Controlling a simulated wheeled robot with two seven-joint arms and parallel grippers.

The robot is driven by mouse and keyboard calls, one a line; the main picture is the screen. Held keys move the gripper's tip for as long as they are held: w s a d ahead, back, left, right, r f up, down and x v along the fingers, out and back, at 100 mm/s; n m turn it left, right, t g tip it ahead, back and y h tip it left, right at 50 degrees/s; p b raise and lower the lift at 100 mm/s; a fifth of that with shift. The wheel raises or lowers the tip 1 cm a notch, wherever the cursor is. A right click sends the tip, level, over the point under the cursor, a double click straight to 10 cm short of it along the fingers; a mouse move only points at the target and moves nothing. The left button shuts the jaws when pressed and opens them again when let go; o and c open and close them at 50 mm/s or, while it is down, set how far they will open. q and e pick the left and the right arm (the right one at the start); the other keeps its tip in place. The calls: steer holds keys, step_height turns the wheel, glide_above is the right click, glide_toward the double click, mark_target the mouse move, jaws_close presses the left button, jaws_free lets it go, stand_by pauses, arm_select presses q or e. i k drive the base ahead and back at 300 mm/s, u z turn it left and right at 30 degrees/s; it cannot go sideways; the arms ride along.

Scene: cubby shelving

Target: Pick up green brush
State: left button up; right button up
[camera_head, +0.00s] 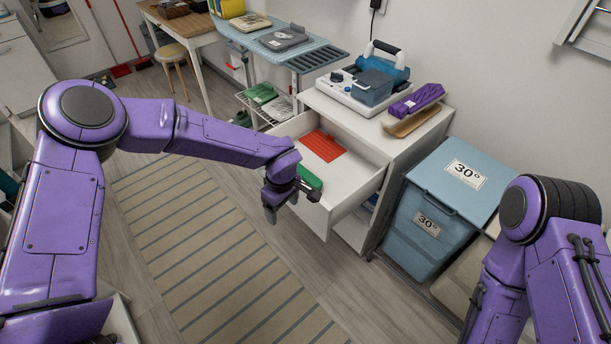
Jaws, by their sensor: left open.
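The green brush (309,178) lies at the front left of the open white drawer (343,205), partly hidden by my left gripper. My left gripper (281,205) is open, with its fingers pointing down at the drawer's front left corner, close beside the brush. I cannot tell whether it touches the brush. My right arm shows at the lower right, but its gripper is out of view.
A red ribbed item (322,146) lies in the drawer. The cabinet top carries a steam iron (376,78) and a purple object (417,99). A striped rug (205,240) covers clear floor at the left.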

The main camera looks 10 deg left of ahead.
mark_target(309, 178)
steer(key=i, duration=1)
